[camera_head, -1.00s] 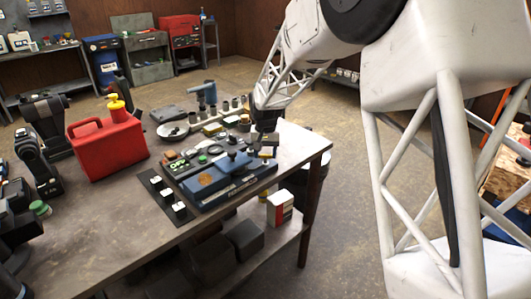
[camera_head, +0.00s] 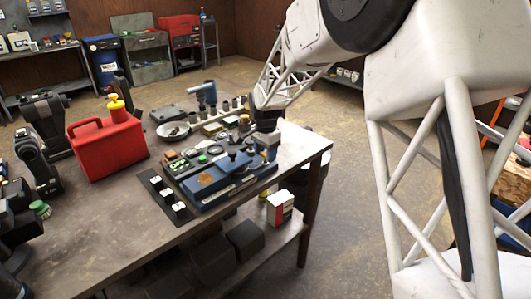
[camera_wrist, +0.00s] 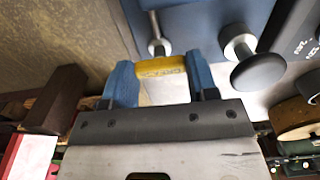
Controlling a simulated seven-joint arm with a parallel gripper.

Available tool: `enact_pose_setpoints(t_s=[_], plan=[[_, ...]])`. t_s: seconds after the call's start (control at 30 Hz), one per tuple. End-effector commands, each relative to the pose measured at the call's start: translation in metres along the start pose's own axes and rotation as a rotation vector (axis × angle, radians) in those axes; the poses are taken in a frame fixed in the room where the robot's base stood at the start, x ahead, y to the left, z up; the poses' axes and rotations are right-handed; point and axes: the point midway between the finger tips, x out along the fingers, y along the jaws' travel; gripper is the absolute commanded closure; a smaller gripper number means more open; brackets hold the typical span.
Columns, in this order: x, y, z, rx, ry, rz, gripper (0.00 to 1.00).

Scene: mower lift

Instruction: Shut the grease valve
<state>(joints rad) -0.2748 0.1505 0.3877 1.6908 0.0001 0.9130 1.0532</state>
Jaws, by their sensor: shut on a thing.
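The blue panel unit (camera_head: 212,188) lies near the right end of the workbench. In the wrist view, a yellow handle (camera_wrist: 160,66) with dark lettering, which I take to be the grease valve's handle, lies crosswise at the edge of the blue panel (camera_wrist: 195,22). My gripper (camera_wrist: 162,84) is shut on this handle, with one blue finger at each end. In the head view, my gripper (camera_head: 266,140) is at the panel's right end, and the handle is hidden or too small to make out there.
A silver lever (camera_wrist: 156,32) and a black knob (camera_wrist: 258,71) stand close to the gripper. A red can (camera_head: 108,142) stands on the bench (camera_head: 100,230) to the left. A red-and-white box (camera_head: 280,207) is on the lower shelf. Open floor lies to the right.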

Motion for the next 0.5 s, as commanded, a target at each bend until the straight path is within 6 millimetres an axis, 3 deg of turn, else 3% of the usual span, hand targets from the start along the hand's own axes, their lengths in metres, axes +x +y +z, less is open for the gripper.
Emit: enact_pose_setpoints(t_s=[0.47, 0.5], plan=[[-0.0015, -0.0003, -0.0005, 0.024, 0.001, -0.002, 0.71], [-0.0015, -0.0003, -0.0005, 0.023, 0.001, -0.002, 0.45]])
